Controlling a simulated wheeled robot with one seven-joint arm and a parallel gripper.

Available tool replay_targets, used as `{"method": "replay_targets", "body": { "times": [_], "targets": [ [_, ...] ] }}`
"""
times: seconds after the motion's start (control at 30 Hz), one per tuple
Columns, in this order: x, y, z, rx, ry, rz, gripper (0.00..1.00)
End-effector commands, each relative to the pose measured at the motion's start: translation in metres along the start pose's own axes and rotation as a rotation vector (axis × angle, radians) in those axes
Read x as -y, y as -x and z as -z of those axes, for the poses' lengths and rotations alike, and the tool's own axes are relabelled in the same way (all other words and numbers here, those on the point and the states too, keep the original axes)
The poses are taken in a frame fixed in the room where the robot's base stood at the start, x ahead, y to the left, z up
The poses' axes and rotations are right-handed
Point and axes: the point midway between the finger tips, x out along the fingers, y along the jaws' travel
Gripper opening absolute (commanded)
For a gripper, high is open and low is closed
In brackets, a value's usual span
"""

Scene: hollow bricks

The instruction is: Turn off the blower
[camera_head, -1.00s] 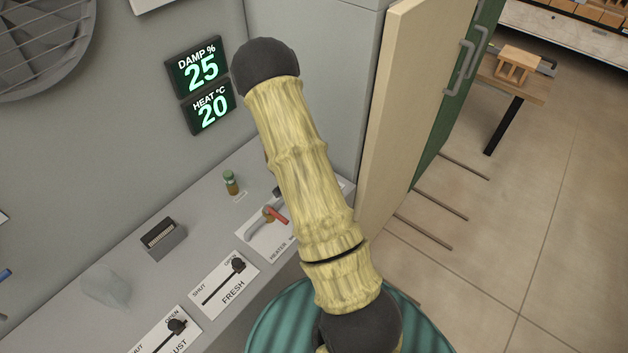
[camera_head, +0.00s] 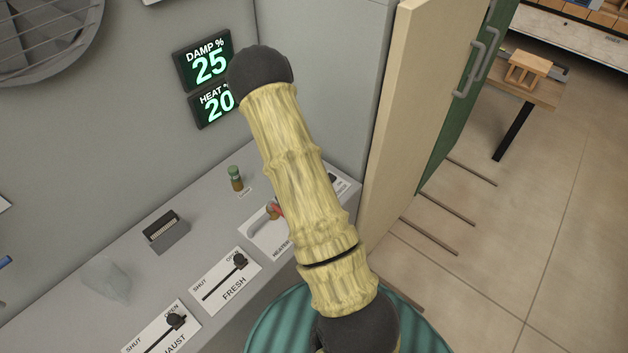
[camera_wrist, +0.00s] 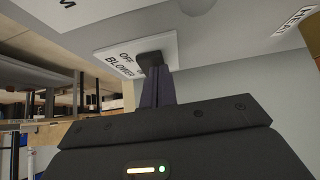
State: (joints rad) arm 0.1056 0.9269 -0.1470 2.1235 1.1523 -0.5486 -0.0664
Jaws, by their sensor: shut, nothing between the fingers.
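The white blower plate (camera_wrist: 132,57), lettered OFF and BLOWER, shows in the wrist view on the grey panel. My gripper (camera_wrist: 156,75) is shut, its dark fingers reaching up to the plate. A dark block at the finger ends covers part of the plate. I cannot tell whether it is the fingertips or the switch knob, nor how the switch stands. In the head view, a small white plate (camera_head: 343,187) with a dark part shows right of my arm, at the panel's far end. My arm hides my gripper there.
A heater plate (camera_head: 262,238) with a red-handled lever lies half behind my arm. Fresh (camera_head: 227,281) and exhaust (camera_head: 158,333) sliders are nearer. The displays (camera_head: 204,62) read 25 and 20. An open door (camera_head: 415,100) stands to the right.

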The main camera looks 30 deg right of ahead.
Motion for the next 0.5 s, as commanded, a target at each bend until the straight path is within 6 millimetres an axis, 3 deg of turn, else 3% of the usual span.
{"method": "replay_targets", "body": {
  "times": [0.5],
  "targets": [
    [0.001, 0.013, 0.01, 0.0, 0.001, 0.001, 0.0]
  ]
}}
